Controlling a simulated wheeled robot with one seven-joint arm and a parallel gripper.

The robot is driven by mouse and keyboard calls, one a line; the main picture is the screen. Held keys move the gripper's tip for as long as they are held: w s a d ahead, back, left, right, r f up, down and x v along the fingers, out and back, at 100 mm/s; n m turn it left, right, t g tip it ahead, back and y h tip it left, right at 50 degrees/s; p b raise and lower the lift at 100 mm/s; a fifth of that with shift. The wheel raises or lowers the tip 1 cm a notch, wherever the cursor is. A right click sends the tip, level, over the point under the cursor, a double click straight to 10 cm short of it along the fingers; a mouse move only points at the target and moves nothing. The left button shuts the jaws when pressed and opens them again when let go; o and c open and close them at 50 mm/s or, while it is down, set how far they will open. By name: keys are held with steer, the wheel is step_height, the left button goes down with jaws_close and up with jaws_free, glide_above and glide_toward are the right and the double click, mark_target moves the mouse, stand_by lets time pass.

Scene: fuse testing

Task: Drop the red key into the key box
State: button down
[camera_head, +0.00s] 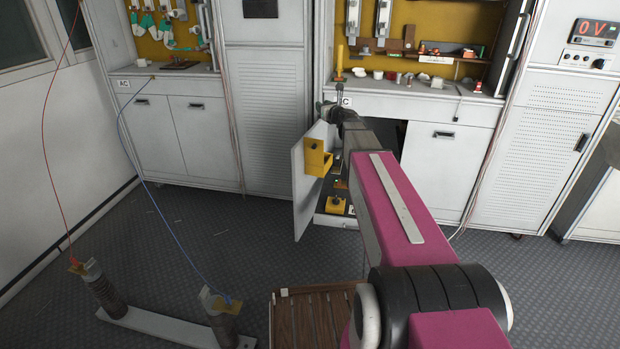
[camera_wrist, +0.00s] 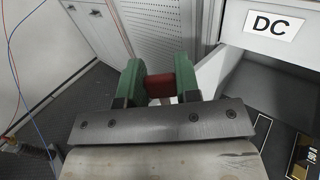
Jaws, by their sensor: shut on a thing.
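My gripper (camera_wrist: 160,88) shows in the wrist view with two green fingers shut on the red key (camera_wrist: 160,84), a short red block between them. The lower part of the key is hard to make out. In the head view my gripper (camera_head: 326,106) is small, in front of the middle cabinet's counter edge, and the key cannot be made out there. A yellow box (camera_head: 316,158) is fixed to the open cabinet door, below my gripper; it may be the key box. My gripper is apart from it.
The open white door (camera_head: 303,190) stands out from the cabinet under the counter. Inside lie a yellow part (camera_head: 335,205) and dark items. A wooden slatted seat (camera_head: 310,318) and a white base with two coils (camera_head: 165,325) stand in front. The grey floor between is clear.

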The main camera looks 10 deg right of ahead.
steer(key=shift+f, duration=2.9)
steer(key=c, duration=0.8)
jaws_free()
steer(key=shift+o, duration=0.2)
steer(key=shift+s, duration=0.1)
steer(key=v, duration=1)
steer(key=shift+s+d, duration=0.2)
steer(key=shift+s, duration=0.1)
steer(key=shift+a, duration=0.1)
